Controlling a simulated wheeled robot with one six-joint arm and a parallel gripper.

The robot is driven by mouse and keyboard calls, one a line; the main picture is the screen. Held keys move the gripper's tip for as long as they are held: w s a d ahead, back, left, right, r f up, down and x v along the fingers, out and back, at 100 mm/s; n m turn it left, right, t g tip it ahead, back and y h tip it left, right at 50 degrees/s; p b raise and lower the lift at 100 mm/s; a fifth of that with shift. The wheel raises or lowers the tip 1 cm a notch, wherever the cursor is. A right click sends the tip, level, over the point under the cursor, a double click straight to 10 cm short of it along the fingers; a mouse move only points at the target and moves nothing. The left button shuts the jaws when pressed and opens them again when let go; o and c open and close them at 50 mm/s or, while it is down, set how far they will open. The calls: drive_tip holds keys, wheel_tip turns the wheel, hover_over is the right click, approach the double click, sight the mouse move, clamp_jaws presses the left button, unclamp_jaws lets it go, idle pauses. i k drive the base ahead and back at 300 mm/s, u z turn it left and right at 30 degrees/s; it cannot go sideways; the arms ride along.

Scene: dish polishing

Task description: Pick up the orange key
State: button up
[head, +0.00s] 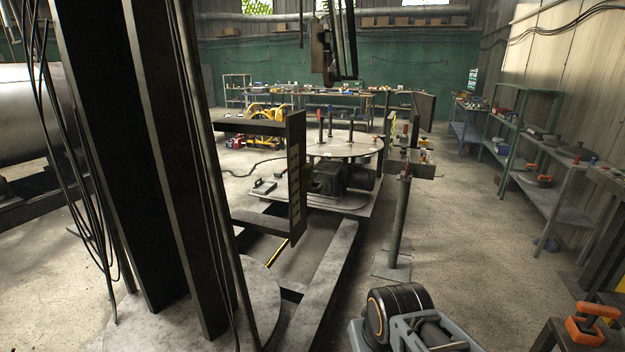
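No object that I can clearly make out as an orange key shows in the head view. An orange piece with a raised handle (594,322) sits on the dark stand at the bottom right corner; whether it is the key I cannot tell. A smaller orange item (544,180) lies on the right-hand shelf, too small to identify. My gripper cannot be made out in this view. A black and grey part with an orange ring at the bottom centre may be a link of my arm.
Dark steel columns (150,150) block much of the left. A round-topped machine (345,146) stands at the centre, with floor beams in front. A thin post (398,222) rises right of it. Metal shelves (555,207) line the right wall. The concrete floor (480,250) between is clear.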

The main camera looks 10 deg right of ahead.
sight(595, 310)
drive_tip(key=z, duration=0.9)
drive_tip(key=i, duration=2.35)
drive_tip(key=z, duration=2.25)
